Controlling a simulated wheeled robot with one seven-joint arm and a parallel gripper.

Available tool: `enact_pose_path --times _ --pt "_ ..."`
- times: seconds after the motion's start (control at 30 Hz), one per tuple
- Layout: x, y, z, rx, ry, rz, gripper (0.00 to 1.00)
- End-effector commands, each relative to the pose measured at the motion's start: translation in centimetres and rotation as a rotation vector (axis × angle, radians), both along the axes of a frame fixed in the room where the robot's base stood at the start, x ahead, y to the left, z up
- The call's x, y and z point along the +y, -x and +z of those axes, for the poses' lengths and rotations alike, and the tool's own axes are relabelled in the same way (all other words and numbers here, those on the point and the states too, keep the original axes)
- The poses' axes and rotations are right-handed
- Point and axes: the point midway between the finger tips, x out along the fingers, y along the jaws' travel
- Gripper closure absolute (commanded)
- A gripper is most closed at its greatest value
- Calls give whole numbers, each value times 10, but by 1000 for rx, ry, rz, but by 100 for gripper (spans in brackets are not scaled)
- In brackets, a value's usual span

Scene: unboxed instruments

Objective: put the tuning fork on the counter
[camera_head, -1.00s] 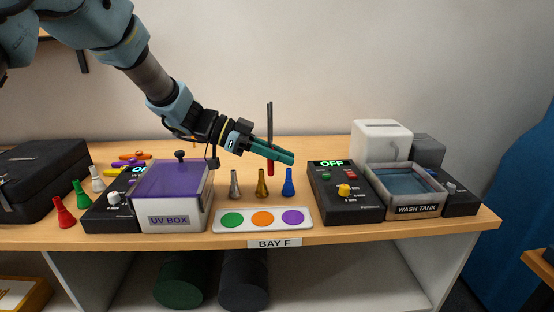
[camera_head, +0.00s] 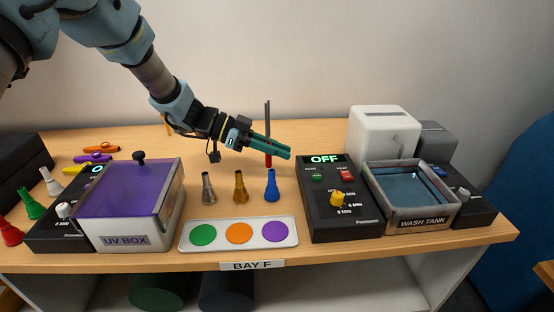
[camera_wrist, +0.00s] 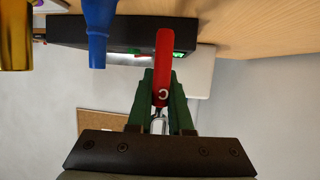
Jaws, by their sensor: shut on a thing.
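The tuning fork has dark upright prongs (camera_head: 267,116) and a red handle (camera_head: 268,160) pointing down. My gripper (camera_head: 284,150) is shut on it, with green fingers on both sides, over the back half of the wooden counter (camera_head: 330,247). I cannot tell whether the handle's lower end touches the counter. In the head view the fork is behind the blue mouthpiece-like piece (camera_head: 272,187).
Gold (camera_head: 240,188) and silver (camera_head: 208,188) pieces stand left of the blue one, behind a tray of coloured discs (camera_head: 187,241). The UV box (camera_head: 125,241) is at left. A black OFF control box (camera_head: 325,222) and wash tank (camera_head: 422,223) are at right. Counter behind the small pieces looks clear.

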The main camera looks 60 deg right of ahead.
Motion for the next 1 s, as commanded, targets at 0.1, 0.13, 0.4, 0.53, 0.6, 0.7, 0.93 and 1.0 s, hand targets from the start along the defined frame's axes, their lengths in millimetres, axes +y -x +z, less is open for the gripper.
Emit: enact_pose_path --times 0.1,0.13,0.4,0.53,0.6,0.7,0.93,1.0 --pt "1 0 -17 3 -5 0 100" --pt "0 0 -21 3 -3 0 100" --pt "0 0 -38 1 0 0 100" --pt "0 0 -38 1 0 0 100" --pt "0 0 -39 1 0 0 100" --pt "0 0 -40 0 0 0 76" --pt "0 0 -40 0 0 0 52" --pt "0 0 -40 0 0 0 52"
